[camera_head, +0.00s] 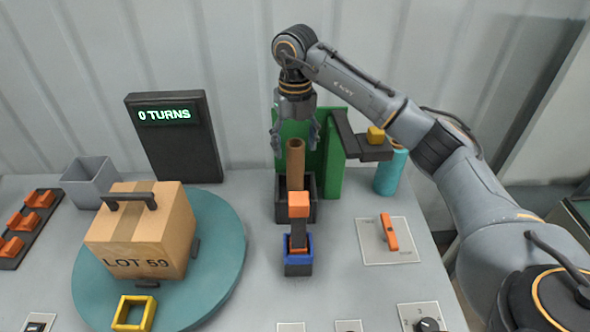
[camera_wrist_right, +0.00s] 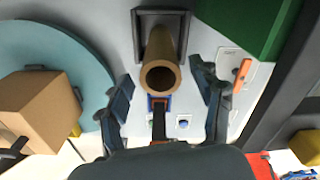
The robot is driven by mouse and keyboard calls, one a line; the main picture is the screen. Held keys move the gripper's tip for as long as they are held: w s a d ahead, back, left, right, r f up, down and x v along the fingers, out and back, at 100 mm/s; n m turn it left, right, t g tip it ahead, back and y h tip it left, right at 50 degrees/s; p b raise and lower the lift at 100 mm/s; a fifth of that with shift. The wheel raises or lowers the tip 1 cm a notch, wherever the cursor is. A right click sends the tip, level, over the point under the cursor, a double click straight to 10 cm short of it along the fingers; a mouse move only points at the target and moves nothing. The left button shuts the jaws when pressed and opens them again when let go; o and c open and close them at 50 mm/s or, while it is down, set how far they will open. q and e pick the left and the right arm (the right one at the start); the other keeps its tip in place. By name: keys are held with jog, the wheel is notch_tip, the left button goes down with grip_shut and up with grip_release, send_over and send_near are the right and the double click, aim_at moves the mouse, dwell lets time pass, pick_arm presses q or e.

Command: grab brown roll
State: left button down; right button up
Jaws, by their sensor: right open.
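The brown roll (camera_head: 295,160) is a hollow tube standing upright in a dark square holder (camera_head: 281,211). In the right wrist view the roll (camera_wrist_right: 161,73) shows its open round end, between and beyond my fingers. My right gripper (camera_head: 296,142) is open and comes from above, with its fingers on either side of the roll's top. In the right wrist view the open fingers (camera_wrist_right: 167,92) stand apart from the roll with gaps on both sides. My left gripper is not in view.
A green panel (camera_head: 335,150) stands close behind the roll, with a dark shelf (camera_head: 350,140) and a teal cylinder (camera_head: 390,175) to its right. An orange-topped post (camera_head: 298,205) stands in front. A cardboard box (camera_head: 120,232) sits on a teal turntable (camera_head: 222,240) at left.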

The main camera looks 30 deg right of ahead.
aim_at(295, 164)
jog(key=shift+w+f, duration=0.1)
jog(key=shift+f, duration=0.6)
notch_tip(295, 164, down, 4)
jog(key=p, duration=0.2)
jog(key=shift+d+f+p, duration=0.15)
jog(key=shift+p, duration=0.15)
jog(key=shift+f, duration=0.45)
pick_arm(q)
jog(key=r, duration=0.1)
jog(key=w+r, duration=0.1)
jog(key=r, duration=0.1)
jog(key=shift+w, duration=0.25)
pick_arm(e)
jog(key=shift+c, duration=0.2)
